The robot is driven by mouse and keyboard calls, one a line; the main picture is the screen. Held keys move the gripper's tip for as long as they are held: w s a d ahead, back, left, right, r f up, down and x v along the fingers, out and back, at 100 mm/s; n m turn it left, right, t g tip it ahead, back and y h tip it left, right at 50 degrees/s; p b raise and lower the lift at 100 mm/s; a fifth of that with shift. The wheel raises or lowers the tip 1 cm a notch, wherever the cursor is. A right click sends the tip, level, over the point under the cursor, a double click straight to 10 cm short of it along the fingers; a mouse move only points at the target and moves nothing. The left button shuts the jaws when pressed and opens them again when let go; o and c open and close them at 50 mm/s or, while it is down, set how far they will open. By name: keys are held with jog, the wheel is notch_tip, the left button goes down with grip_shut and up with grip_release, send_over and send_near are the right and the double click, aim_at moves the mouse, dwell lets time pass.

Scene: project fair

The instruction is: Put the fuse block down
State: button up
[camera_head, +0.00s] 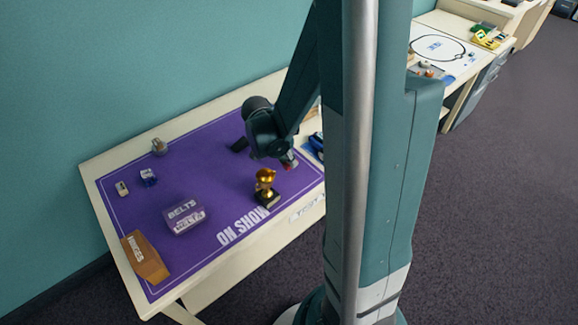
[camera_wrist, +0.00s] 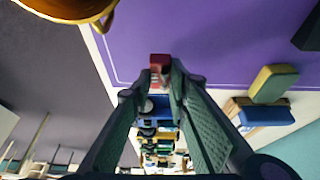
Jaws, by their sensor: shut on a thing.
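My gripper (camera_head: 287,160) is over the right part of the purple mat, behind and to the right of the gold trophy. It is shut on a small red block, which I take to be the fuse block (camera_head: 289,166). In the wrist view the red block (camera_wrist: 159,66) shows at the fingertips (camera_wrist: 160,86), with the purple mat (camera_wrist: 200,35) beyond. The block appears held above the mat, but the exact gap cannot be told. Its lower side is hidden.
The gold trophy (camera_head: 265,183) stands close by on a black base. A black item (camera_head: 239,145) lies behind it. A purple BELTS box (camera_head: 184,217) and a brown box (camera_head: 145,257) stand left. Blue items (camera_head: 317,146) lie at the right edge. The mat's middle is clear.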

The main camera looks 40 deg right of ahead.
aim_at(287, 164)
jog(key=shift+f+b, duration=0.55)
jog(key=shift+f, duration=1.3)
jog(key=shift+f, duration=0.2)
jog(key=o, duration=0.9)
jog(key=shift+r, duration=0.25)
jog(key=p+v, duration=0.3)
jog(key=v, duration=0.9)
